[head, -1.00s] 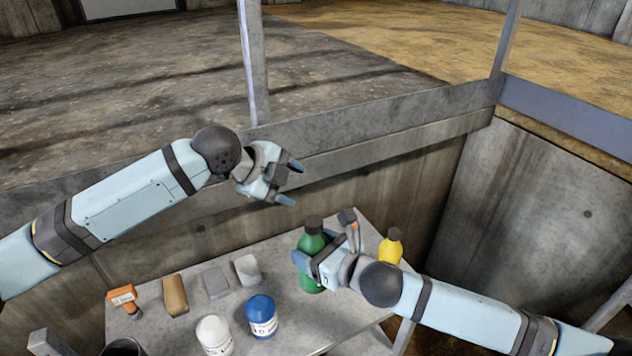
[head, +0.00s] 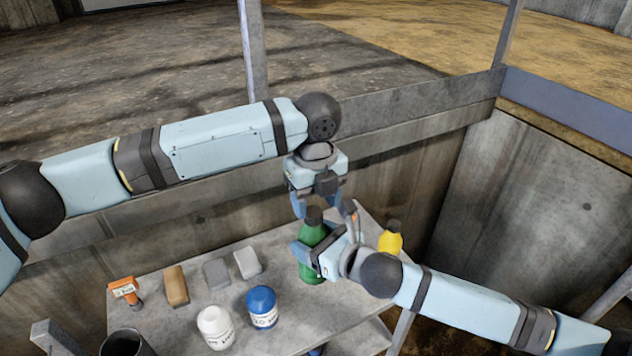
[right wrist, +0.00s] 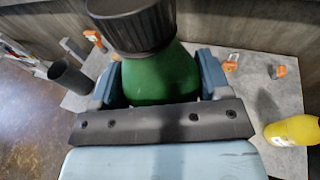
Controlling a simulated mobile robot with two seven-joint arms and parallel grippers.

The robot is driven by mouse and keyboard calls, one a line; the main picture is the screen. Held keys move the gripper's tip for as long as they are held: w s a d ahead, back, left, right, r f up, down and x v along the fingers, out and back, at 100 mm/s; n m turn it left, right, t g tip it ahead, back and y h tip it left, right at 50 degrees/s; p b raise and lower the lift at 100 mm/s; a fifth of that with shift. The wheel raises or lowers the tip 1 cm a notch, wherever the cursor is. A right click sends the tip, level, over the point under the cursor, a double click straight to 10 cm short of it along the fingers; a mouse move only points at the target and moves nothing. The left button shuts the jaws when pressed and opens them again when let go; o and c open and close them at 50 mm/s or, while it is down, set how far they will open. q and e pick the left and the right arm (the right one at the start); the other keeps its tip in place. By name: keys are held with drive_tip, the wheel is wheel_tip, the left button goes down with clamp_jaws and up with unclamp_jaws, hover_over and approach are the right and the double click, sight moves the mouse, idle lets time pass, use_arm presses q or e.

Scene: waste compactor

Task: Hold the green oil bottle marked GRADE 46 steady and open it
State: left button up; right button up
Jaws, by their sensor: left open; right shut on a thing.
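The green oil bottle (head: 312,238) stands upright on the grey table, its black cap on top. Its GRADE 46 marking cannot be read here. My right gripper (head: 316,258) is shut on the bottle's body from the right. In the right wrist view the green bottle (right wrist: 162,75) sits between the two fingers, with its ribbed black cap (right wrist: 135,22) nearest the camera. My left gripper (head: 316,203) is open and points down just above the bottle, its fingers around or beside the cap. I cannot tell whether they touch it.
A yellow bottle (head: 390,240) stands close behind my right gripper. A blue-capped jar (head: 262,308), a white jar (head: 215,327), several blocks, an orange tool (head: 124,290) and a dark cup (head: 125,343) occupy the table (head: 300,338). A metal railing (head: 400,125) runs behind.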

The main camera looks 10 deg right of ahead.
use_arm(q)
drive_tip(key=shift+f, duration=1.1)
drive_tip(key=shift+d, duration=0.1)
drive_tip(key=c, duration=0.9)
drive_tip(key=n, duration=0.7)
drive_tip(key=shift+d, duration=0.15)
drive_tip(key=shift+c, duration=0.2)
drive_tip(key=n, duration=0.6)
drive_tip(key=shift+w+r+n, duration=0.15)
drive_tip(key=shift+w+n, duration=0.05)
drive_tip(key=shift+n, duration=0.1)
drive_tip(key=o, duration=1)
